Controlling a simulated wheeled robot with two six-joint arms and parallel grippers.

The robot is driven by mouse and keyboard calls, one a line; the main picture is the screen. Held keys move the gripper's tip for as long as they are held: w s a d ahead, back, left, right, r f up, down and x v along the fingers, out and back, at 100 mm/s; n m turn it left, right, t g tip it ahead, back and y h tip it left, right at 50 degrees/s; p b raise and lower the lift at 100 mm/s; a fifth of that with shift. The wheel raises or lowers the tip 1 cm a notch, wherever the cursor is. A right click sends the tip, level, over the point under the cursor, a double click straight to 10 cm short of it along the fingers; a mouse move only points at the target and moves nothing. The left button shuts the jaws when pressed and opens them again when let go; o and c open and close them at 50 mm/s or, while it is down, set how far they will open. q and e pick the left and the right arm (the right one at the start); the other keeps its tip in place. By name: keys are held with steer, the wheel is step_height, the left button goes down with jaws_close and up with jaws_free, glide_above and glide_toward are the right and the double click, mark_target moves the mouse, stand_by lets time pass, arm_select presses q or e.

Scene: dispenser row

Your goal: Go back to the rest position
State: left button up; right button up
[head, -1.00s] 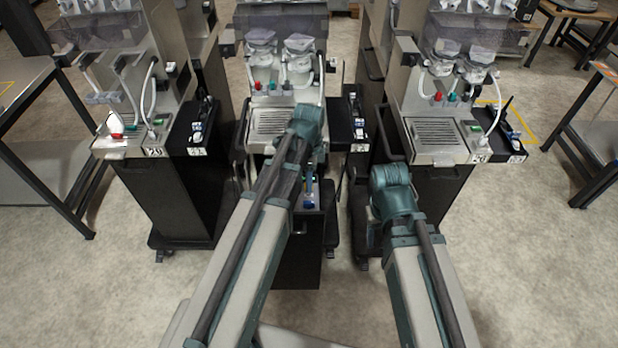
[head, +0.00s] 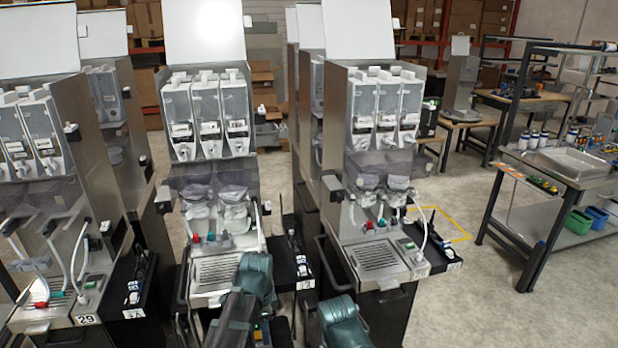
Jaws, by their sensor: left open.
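My left arm (head: 248,285) comes up from the bottom edge in front of the middle dispenser. Its gripper (head: 262,334) shows only as a small dark patch low behind the arm link, mostly hidden, with nothing visible held in it. My right arm (head: 345,322) shows only its teal joint at the bottom edge, in front of the right dispenser's lower body. The right gripper cannot be seen.
A left dispenser (head: 32,130), a middle dispenser (head: 208,110) and a right dispenser (head: 378,105) stand in a row with narrow gaps. A workbench (head: 540,172) with a tray stands at the right. The floor (head: 480,290) between is clear.

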arm_select(q)
steer(key=s+d+n+y, duration=0.1)
steer(key=s+d+n, duration=0.7)
steer(key=s, duration=0.4)
steer(key=shift+s+d+n, duration=0.15)
steer(key=shift+s+n, duration=0.1)
steer(key=shift+n, duration=0.45)
steer(key=shift+r, duration=0.1)
